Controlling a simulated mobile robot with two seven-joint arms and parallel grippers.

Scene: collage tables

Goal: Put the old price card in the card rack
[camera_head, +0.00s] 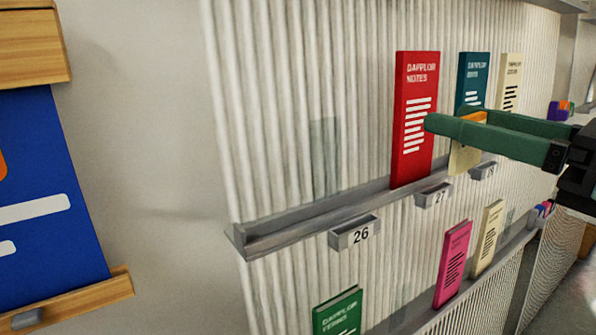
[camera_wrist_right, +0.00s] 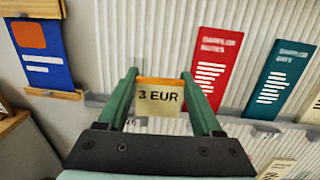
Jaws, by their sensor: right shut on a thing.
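My right gripper (camera_head: 454,119) reaches in from the right in the head view, its green fingers in front of the ribbed wall. It is shut on a pale yellow price card (camera_head: 463,159) with an orange top. In the right wrist view the card (camera_wrist_right: 158,101) reads "3 EUR" and sits upright between the fingers (camera_wrist_right: 160,76). A grey holder marked 26 (camera_head: 354,234) is on the shelf edge, with holder 27 (camera_head: 433,195) to its right. I cannot tell for sure which thing is the card rack. My left gripper is not in view.
A grey shelf (camera_head: 310,217) bears a red booklet (camera_head: 408,150), a teal one (camera_head: 472,80) and a cream one (camera_head: 510,80). The shelf above holder 26 is bare. Green, pink and cream booklets stand lower. A blue board (camera_head: 45,200) on wooden ledges is at left.

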